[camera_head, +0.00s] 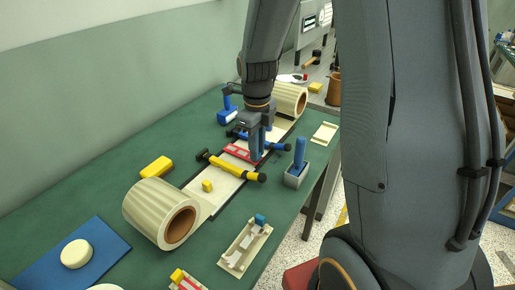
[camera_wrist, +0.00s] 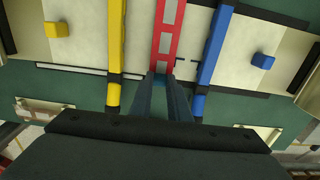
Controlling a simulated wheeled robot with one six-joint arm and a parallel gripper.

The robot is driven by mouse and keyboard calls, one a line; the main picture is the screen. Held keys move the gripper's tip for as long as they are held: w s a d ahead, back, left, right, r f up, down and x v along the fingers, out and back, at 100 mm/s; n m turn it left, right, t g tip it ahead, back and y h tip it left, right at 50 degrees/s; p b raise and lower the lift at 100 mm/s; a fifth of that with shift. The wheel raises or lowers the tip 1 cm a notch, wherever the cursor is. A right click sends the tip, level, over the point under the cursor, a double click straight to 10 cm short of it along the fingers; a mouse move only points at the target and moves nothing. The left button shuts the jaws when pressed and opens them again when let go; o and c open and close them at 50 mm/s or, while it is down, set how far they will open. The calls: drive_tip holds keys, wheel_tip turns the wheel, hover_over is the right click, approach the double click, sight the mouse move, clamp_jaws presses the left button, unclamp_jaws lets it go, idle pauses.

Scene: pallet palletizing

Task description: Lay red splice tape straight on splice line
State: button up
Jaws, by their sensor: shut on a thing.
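The red splice tape (camera_head: 238,152) shows as a red strip with pale patches, over the pale web between a yellow bar (camera_head: 232,167) and a blue bar (camera_head: 270,143). In the wrist view the tape (camera_wrist: 168,38) runs about parallel to the yellow bar (camera_wrist: 116,45) and the blue bar (camera_wrist: 212,50). My gripper (camera_head: 257,155) points down at the near end of the tape. The splice line is hidden, and I cannot tell whether the tape touches the web.
A large cream roll (camera_head: 155,207) stands at the web's near end and another (camera_head: 291,99) at its far end. A blue-handled tool in a grey holder (camera_head: 297,172) stands right of my gripper. A small tray (camera_head: 245,246) lies at the front.

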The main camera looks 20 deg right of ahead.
drive_tip(key=shift+f, duration=0.4)
idle(0.9)
idle(0.4)
drive_tip(key=o, duration=0.9)
drive_tip(key=shift+c, duration=0.6)
wheel_tip(320, 180, up, 7)
drive_tip(key=p, duration=0.6)
